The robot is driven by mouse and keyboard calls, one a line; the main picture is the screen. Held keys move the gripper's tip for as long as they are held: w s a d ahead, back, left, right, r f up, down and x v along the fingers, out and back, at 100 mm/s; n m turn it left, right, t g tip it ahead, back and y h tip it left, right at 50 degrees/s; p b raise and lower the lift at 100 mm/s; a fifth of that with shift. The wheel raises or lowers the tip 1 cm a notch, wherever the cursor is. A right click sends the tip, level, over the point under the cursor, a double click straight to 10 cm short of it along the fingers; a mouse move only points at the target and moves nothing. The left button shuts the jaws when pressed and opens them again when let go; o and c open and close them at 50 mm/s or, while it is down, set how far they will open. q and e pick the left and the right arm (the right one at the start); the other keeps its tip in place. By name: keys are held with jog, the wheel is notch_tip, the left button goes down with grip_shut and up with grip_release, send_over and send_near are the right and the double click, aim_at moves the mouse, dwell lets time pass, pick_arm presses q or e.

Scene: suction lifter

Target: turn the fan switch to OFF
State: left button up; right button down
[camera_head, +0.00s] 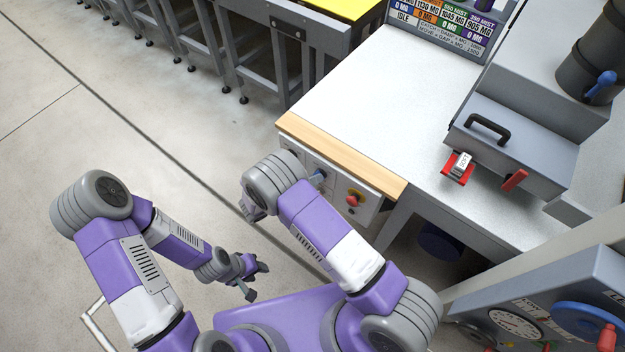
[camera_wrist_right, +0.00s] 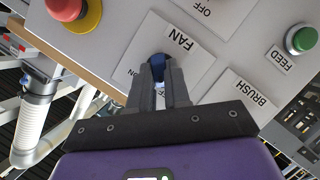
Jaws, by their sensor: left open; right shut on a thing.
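The fan switch is a blue knob (camera_wrist_right: 157,66) on a white plate marked FAN (camera_wrist_right: 180,42) in the right wrist view. My right gripper (camera_wrist_right: 160,72) is shut on this knob, and the fingers hide much of it. Parts of ON and OFF lettering show on the plate near the fingers; the knob's exact setting is hard to read. In the head view the blue knob (camera_head: 319,176) shows on the front panel under the table's wooden edge, with my right wrist just left of it. My left gripper (camera_head: 255,277) is open and empty, low over the floor, away from the panel.
A red stop button (camera_wrist_right: 64,8) on a yellow ring, a green button (camera_wrist_right: 301,40) and a BRUSH plate (camera_wrist_right: 240,105) surround the fan switch. The wooden table edge (camera_head: 340,155) lies just above the panel. A grey box with a black handle (camera_head: 487,130) stands on the table.

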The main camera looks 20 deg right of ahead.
dwell(0.6)
jog(key=c, duration=1.1)
grip_release()
jog(key=v, duration=0.7)
jog(key=shift+s+a, duration=0.1)
jog(key=shift+a, duration=0.2)
